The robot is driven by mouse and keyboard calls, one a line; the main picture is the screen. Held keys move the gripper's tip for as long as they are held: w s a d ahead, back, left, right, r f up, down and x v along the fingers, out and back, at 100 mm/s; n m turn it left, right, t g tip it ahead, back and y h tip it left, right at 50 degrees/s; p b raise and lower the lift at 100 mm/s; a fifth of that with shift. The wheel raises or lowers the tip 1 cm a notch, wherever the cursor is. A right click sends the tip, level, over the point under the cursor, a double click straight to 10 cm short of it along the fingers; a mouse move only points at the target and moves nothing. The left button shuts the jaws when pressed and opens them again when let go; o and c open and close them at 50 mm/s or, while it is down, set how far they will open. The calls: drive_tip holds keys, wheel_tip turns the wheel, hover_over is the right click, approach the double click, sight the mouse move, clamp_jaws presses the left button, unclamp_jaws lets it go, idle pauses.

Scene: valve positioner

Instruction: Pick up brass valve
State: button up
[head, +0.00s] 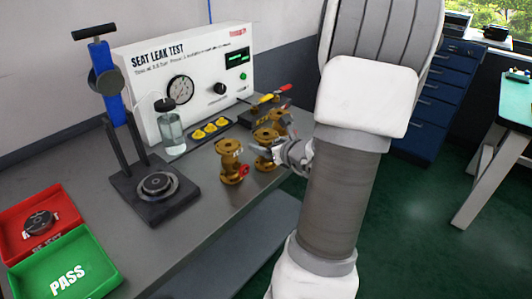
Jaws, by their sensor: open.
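Several brass valves stand on the grey bench right of its middle. The nearest brass valve (231,161) is upright, with a red part at its lower right. Another brass valve (264,137) stands just behind and to its right, partly covered by my gripper. A further brass valve (280,118) stands behind that one. My gripper (262,150) is open, at the height of the middle valve and reaching in from the right. I cannot tell whether its fingers are around that valve or only beside it. My arm hides the area to the right.
A white seat leak test box (205,72) stands at the back of the bench (205,205). A blue clamp stand (108,80), a clear bottle (170,130), a red tray (22,243) and a green PASS tray (95,262) are to the left. The bench's front edge is close below the valves.

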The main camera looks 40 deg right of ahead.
drive_tip(key=shift+w, duration=0.1)
clamp_jaws()
idle(0.3)
drive_tip(key=shift+r, duration=0.1)
